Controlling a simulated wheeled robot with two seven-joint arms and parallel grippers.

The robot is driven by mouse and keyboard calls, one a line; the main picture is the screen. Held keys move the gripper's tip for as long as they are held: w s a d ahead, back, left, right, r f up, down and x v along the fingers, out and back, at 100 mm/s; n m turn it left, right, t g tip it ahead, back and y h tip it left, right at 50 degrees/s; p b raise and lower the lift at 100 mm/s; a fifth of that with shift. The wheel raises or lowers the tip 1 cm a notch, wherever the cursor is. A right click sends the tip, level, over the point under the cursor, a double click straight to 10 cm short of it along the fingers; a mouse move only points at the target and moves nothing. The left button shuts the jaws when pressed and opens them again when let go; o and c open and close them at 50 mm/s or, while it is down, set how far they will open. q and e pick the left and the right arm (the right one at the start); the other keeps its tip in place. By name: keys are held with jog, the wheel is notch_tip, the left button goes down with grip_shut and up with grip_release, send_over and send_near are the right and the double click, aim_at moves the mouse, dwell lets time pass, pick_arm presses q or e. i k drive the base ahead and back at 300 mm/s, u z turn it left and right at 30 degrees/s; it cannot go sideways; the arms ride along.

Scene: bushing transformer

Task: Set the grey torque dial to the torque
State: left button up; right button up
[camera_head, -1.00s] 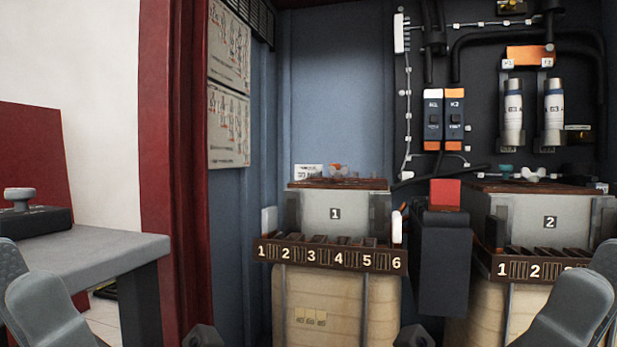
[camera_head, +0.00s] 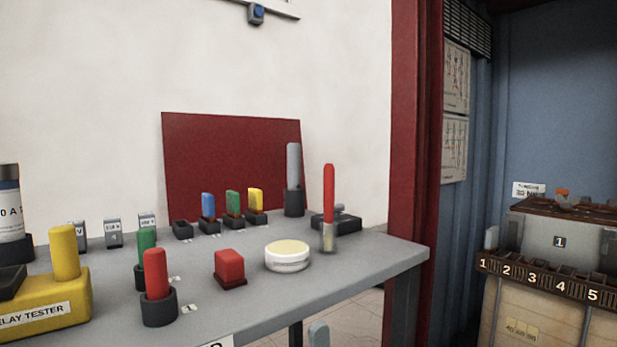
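A dark box (camera_head: 349,224) with a small grey knob (camera_head: 339,208) on top stands near the back right corner of the grey table. The knob could be the grey torque dial, but it is small and partly hidden behind a red-handled tool (camera_head: 329,195). I cannot read any setting or torque figure on it. Neither of my grippers is in view. Only a grey rounded piece, likely part of my arm, shows at the bottom edge below the table.
The grey table (camera_head: 320,290) also bears a round white tin (camera_head: 287,257), a red block (camera_head: 229,267), red and green handles in holders, coloured fuses and a yellow relay tester (camera_head: 45,305). A red post (camera_head: 405,150) and transformer 1 (camera_head: 559,241) stand right.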

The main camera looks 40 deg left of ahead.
aim_at(338, 207)
jog(key=k, duration=0.9)
jog(key=z, duration=0.95)
jog(key=i, duration=0.7)
jog(key=u, duration=1)
